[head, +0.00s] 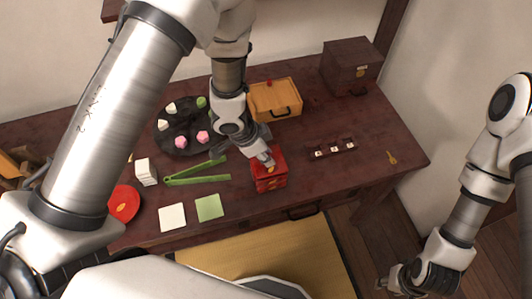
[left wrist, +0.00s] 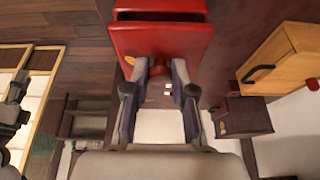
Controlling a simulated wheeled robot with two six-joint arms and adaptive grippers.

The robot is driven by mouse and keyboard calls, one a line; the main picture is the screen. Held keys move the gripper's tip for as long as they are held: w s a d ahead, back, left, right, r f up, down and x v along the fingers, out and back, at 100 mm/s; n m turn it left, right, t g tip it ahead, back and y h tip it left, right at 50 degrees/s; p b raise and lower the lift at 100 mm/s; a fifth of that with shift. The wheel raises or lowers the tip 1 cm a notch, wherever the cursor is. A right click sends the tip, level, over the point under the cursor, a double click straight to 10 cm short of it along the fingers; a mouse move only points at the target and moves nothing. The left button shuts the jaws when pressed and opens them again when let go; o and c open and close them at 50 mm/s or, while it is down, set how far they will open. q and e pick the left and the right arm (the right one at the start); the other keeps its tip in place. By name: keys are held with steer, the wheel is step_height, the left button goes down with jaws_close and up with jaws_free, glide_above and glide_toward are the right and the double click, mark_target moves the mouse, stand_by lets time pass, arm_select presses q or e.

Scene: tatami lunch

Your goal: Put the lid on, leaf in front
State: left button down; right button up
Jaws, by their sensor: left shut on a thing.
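A red box (head: 270,184) stands near the table's front edge in the head view, with small gold marks on it. My left gripper (head: 268,161) reaches down to its top and is shut on a red piece that looks like the lid (left wrist: 160,42). In the left wrist view, the fingers (left wrist: 160,68) meet the near edge of this piece, and a gold mark shows at its left corner. The fingers hide part of it, and I cannot tell whether it rests on the box. My right gripper (head: 388,284) hangs low at the right, away from the table; its jaws are unclear.
Green tongs (head: 197,172), a white square (head: 172,217) and a green square (head: 209,207) lie left of the box. A dark round tray (head: 172,146) holds several sweets. A wooden box (head: 275,100) and dark chest (head: 350,66) stand behind.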

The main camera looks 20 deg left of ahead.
arm_select(q)
steer(key=shift+f+b, duration=0.4)
steer(key=shift+f, duration=0.35)
steer(key=c, duration=0.9)
jaws_free()
steer(key=shift+r, duration=0.1)
steer(key=v, duration=1.2)
